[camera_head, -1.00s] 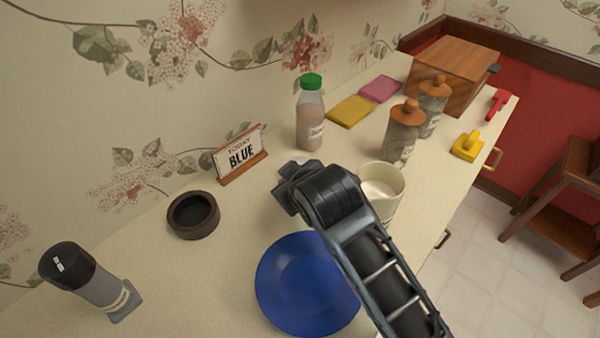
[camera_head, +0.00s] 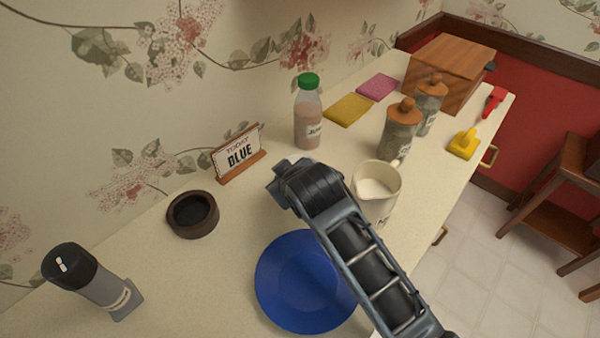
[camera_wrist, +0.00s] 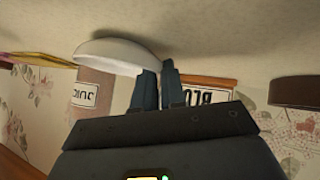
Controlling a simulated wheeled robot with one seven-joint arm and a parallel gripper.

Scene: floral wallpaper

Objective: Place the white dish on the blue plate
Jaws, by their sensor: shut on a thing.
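The white dish (camera_wrist: 118,54) shows in the wrist view, its rim between the fingers of my gripper (camera_wrist: 158,72), which is shut on it. The blue plate (camera_head: 304,284) lies empty on the counter, nearer than my gripper and partly beside my forearm. Whether the dish is clear of the counter is hard to tell.
A cream jug (camera_head: 376,190) stands close right of my wrist. A sign reading "BLUE" (camera_head: 239,156), a bottle with green cap (camera_head: 308,115) and a dark round bowl (camera_head: 193,214) stand near the wall. A grinder (camera_head: 90,280) is at the front left.

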